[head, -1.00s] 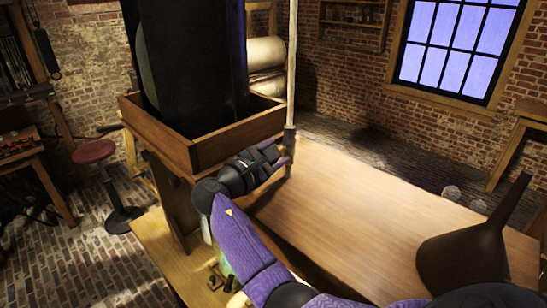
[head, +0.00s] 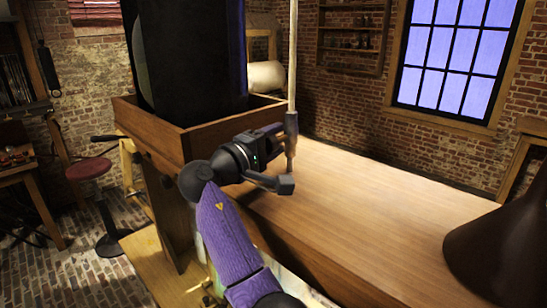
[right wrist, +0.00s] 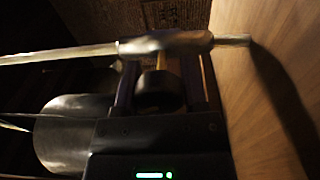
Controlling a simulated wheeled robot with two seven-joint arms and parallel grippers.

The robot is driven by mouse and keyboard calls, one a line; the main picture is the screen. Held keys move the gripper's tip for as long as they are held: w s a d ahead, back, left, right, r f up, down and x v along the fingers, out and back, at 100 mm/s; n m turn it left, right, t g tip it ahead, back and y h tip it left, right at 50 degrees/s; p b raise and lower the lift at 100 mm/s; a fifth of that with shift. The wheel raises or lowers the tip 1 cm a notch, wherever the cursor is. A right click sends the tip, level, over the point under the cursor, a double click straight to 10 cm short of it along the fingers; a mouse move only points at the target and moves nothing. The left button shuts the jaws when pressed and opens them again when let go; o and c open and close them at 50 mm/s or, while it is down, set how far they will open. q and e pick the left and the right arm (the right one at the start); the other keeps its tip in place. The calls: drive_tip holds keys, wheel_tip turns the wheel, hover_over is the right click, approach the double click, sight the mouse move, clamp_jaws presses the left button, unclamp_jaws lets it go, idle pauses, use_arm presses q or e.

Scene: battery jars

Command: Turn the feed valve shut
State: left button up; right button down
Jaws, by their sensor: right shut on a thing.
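My right gripper (head: 285,152) is at the near left edge of the wooden tabletop, beside the wooden box. It is shut on the dark grip of a long pale rod (head: 293,60). The rod stands upright and runs up out of the head view. The right wrist view shows the rod (right wrist: 60,55) lying across the jaws at its thicker grip (right wrist: 165,43). Its short lower tip is close to the tabletop; I cannot tell if it touches. I cannot make out the feed valve for certain in either view. My left gripper is not in view.
A tall dark cylinder (head: 190,50) stands in the wooden box (head: 235,118), left of my right gripper. A dark conical thing (head: 500,250) is at the right on the tabletop (head: 370,205). The tabletop's middle is clear. A red stool (head: 88,170) stands at the left.

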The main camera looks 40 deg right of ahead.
drive_tip(key=m+b, duration=0.3)
drive_tip(key=shift+f, duration=0.3)
drive_tip(key=shift+r+m+g+b, duration=0.1)
drive_tip(key=shift+m+g+b, duration=0.2)
drive_tip(key=shift+m+b, duration=0.6)
drive_tip(key=shift+r+m, duration=0.1)
drive_tip(key=shift+m, duration=0.5)
drive_tip(key=shift+c, duration=0.7)
unclamp_jaws()
drive_tip(key=shift+a, duration=0.1)
